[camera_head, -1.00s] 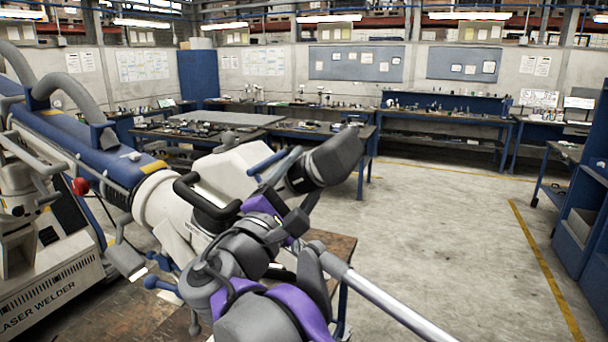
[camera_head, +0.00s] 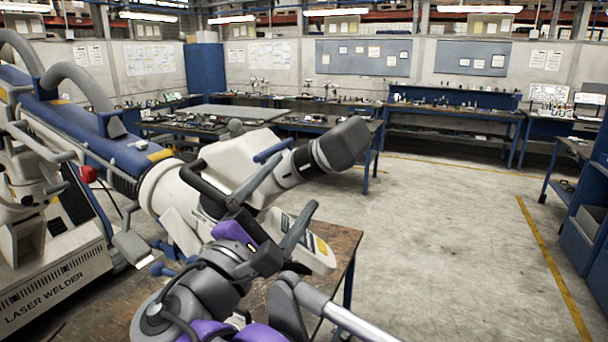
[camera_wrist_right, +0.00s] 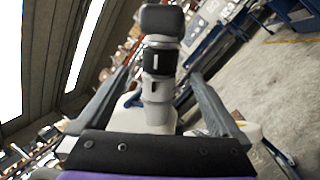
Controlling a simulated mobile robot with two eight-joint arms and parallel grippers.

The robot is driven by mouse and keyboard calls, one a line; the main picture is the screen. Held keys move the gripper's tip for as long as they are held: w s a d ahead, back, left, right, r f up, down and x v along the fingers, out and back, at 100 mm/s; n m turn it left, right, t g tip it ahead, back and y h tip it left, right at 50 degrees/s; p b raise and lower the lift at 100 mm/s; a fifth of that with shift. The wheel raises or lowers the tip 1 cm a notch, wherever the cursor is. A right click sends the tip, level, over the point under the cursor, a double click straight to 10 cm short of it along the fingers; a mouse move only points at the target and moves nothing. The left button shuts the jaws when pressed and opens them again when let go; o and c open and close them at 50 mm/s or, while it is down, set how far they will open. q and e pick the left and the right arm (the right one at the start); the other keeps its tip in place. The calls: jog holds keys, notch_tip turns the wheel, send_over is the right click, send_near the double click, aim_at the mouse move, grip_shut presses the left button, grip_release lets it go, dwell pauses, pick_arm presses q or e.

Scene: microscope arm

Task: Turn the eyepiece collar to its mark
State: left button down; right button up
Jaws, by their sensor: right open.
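The microscope's eyepiece (camera_head: 342,144) points up and right at the end of its white body (camera_head: 240,160). Its dark collar (camera_head: 304,161) also shows in the right wrist view (camera_wrist_right: 161,62), with a pale mark on it. The white tube (camera_wrist_right: 157,88) below carries a short dark mark, roughly in line with the pale one; exact alignment is hard to tell. My right gripper (camera_head: 298,181) is open and empty, below the collar in the head view. In the wrist view its fingers (camera_wrist_right: 160,76) stand wide on either side of the tube, apart from it. My left gripper is not in view.
The laser welder (camera_head: 60,285) stands at the left, with a blue arm (camera_head: 110,140) carrying the microscope. A brown-topped table (camera_head: 335,243) is below the microscope. Workbenches (camera_head: 450,112) line the back wall. The floor at the right is clear.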

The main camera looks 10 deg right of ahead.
jog(key=shift+v, duration=1.7)
jog(key=s+d+f+m+g+y, duration=0.15)
jog(key=d+f+g, duration=0.25)
jog(key=d+f, duration=0.5)
jog(key=d+f+m+g+y, duration=0.2)
jog(key=d+f+m+g, duration=0.3)
jog(key=f, duration=0.9)
jog(key=s+f+m+g+y, duration=0.1)
jog(key=s+f+m+y, duration=0.4)
jog(key=f, duration=0.6)
jog(key=s+f+m+g+y, duration=0.1)
jog(key=s+f+m+y, duration=0.3)
jog(key=s+f, duration=0.3)
jog(key=shift+d+f+m+y, duration=0.35)
jog(key=shift+d+f+m, duration=0.1)
jog(key=shift+f, duration=2.05)
jog(key=shift+s, duration=0.1)
